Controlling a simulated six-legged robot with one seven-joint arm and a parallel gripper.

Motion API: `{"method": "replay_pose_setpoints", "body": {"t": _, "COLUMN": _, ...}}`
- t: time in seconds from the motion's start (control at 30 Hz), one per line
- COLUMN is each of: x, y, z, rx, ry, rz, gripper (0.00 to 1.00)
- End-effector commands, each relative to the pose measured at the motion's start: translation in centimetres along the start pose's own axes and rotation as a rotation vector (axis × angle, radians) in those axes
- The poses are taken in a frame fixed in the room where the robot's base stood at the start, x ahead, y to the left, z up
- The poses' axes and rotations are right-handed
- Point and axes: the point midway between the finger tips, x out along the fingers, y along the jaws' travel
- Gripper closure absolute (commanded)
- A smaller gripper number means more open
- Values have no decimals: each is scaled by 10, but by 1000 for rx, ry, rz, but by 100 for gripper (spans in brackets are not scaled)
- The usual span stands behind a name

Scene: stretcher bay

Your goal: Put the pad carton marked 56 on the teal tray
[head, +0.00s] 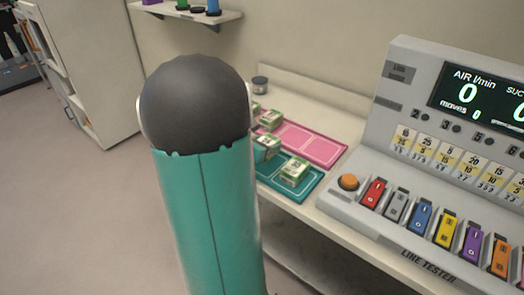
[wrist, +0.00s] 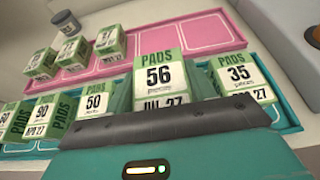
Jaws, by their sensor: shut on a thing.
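The pad carton marked 56 (wrist: 158,75) is white and green and stands in the middle of the wrist view. My gripper (wrist: 160,121) is shut on it, its dark bar crossing the carton's lower front. The teal tray (wrist: 287,113) shows behind and to both sides of the carton; whether the carton touches it cannot be told. In the head view the teal tray (head: 308,190) lies on the counter, partly hidden by my arm. Carton numbers are too small to read there.
A carton marked 35 (wrist: 240,76) is close on the right, and cartons marked 50 (wrist: 93,103) and 90 (wrist: 43,112) are on the left. The pink tray (wrist: 187,37) behind holds several cartons at its left. The line tester (head: 440,150) stands right of the trays.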

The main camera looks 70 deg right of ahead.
Motion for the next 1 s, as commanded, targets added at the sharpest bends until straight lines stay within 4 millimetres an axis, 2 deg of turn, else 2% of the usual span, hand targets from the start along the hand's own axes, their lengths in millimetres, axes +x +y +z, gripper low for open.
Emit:
{"method": "replay_pose_setpoints", "body": {"t": 0.23, "x": 18, "y": 6, "z": -11, "rx": -1, "ry": 0, "rz": -1, "gripper": 74}}
{"method": "replay_pose_setpoints", "body": {"t": 0.43, "x": 29, "y": 5, "z": -36, "rx": -1, "ry": 0, "rz": -1, "gripper": 74}}
{"method": "replay_pose_setpoints", "body": {"t": 0.83, "x": 30, "y": 6, "z": -40, "rx": 1, "ry": -2, "rz": 0, "gripper": 74}}
{"method": "replay_pose_setpoints", "body": {"t": 0.87, "x": 30, "y": 6, "z": -41, "rx": 1, "ry": -1, "rz": 0, "gripper": 42}}
{"method": "replay_pose_setpoints", "body": {"t": 0.93, "x": 30, "y": 6, "z": -40, "rx": 2, "ry": -1, "rz": 0, "gripper": 28}}
{"method": "replay_pose_setpoints", "body": {"t": 0.97, "x": 30, "y": 6, "z": -40, "rx": 2, "ry": -1, "rz": 0, "gripper": 24}}
{"method": "replay_pose_setpoints", "body": {"t": 1.0, "x": 30, "y": 6, "z": -40, "rx": 1, "ry": -1, "rz": 0, "gripper": 24}}
